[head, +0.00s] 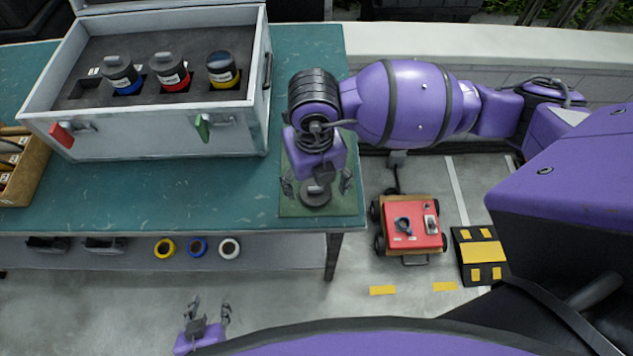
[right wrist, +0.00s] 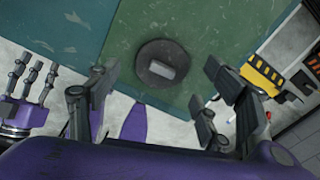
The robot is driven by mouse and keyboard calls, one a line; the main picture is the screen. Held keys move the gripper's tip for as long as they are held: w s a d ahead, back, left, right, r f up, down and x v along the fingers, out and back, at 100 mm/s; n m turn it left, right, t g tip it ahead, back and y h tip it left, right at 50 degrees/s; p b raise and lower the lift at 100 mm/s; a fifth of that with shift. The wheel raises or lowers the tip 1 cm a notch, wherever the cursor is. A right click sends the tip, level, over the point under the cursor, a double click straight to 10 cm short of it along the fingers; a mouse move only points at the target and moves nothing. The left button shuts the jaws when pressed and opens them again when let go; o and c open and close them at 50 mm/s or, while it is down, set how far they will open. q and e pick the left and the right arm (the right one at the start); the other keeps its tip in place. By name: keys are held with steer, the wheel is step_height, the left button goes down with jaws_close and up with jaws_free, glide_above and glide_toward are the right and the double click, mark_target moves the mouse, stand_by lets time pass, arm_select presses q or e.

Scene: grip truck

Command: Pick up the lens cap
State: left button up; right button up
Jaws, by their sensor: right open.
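The lens cap (head: 316,195) is a dark round disc with a small grey raised grip on top. It lies on a green mat (head: 297,207) at the table's right end, and it shows whole in the right wrist view (right wrist: 153,52). My right gripper (head: 317,183) is above the cap with its fingers spread, one on each side. It is empty, and I see no contact with the cap. My left gripper (head: 208,312) is off the table's front side, low in the head view, with its fingers apart and nothing between them.
An open grey case (head: 170,135) holds several lenses in foam, left of the mat. A wooden tray (head: 28,180) sits at the far left. Tape rolls (head: 197,247) lie on a lower shelf. A red cart (head: 412,226) stands on the floor to the right.

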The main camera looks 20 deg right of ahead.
mark_target(316, 191)
steer(key=shift+f, duration=0.95)
arm_select(q)
steer(key=shift+w+d+r, duration=0.15)
steer(key=shift+w+d, duration=0.1)
steer(key=shift+w, duration=0.2)
arm_select(e)
steer(key=shift+f, duration=0.1)
steer(key=c, duration=0.8)
arm_select(q)
steer(key=shift+s+a, duration=0.1)
steer(key=shift+a, duration=0.05)
arm_select(e)
steer(key=shift+s, duration=0.1)
steer(key=shift+c, duration=0.7)
arm_select(q)
steer(key=shift+s+a, duration=0.1)
arm_select(e)
steer(key=shift+f, duration=0.1)
